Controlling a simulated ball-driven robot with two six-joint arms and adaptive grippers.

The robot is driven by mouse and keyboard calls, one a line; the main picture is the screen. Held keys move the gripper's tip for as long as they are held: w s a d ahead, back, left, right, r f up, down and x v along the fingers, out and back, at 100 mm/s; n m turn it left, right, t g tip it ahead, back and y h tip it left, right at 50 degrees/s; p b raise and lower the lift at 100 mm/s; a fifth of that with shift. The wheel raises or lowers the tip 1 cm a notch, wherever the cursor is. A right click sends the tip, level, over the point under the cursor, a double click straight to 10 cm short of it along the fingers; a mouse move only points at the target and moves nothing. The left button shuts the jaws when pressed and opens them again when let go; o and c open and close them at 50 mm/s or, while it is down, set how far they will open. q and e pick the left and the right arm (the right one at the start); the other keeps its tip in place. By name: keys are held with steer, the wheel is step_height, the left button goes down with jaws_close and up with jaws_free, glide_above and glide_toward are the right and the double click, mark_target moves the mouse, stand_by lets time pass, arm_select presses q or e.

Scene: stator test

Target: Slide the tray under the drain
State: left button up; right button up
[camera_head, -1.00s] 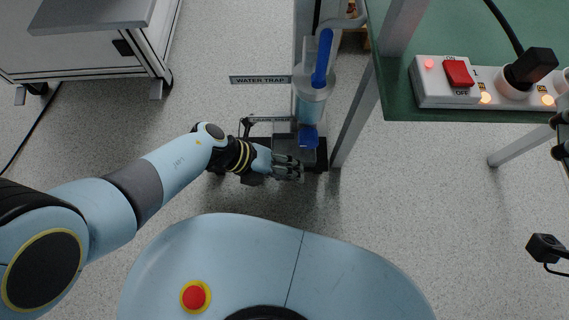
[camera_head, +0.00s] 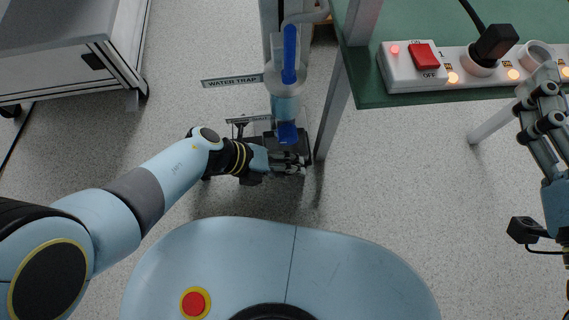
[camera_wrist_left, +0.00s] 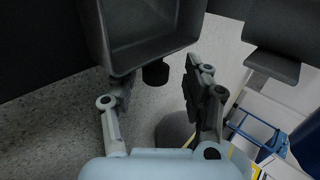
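The dark grey tray (camera_head: 293,146) is at floor level below the clear water trap (camera_head: 286,104), whose blue drain outlet (camera_head: 287,133) points down over it. In the left wrist view the open grey tray (camera_wrist_left: 150,35) shows from close by, with a dark round knob (camera_wrist_left: 155,73) below its wall. My left gripper (camera_head: 298,166) is at the tray's near side. In the left wrist view its fingers (camera_wrist_left: 158,88) are apart with the knob between them, and no contact is clear. My right gripper (camera_head: 535,100) is at the right edge by the power strip, its opening unclear.
A table leg (camera_head: 334,115) stands just right of the tray. The green table (camera_head: 440,90) carries a power strip (camera_head: 450,66) with a red switch. A WATER TRAP sign (camera_head: 232,82) is left of the trap. A grey cabinet (camera_head: 65,65) is at the upper left.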

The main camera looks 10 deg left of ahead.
arm_select(q)
steer(key=shift+a, duration=0.15)
steer(key=v, duration=1.2)
stand_by(0.4)
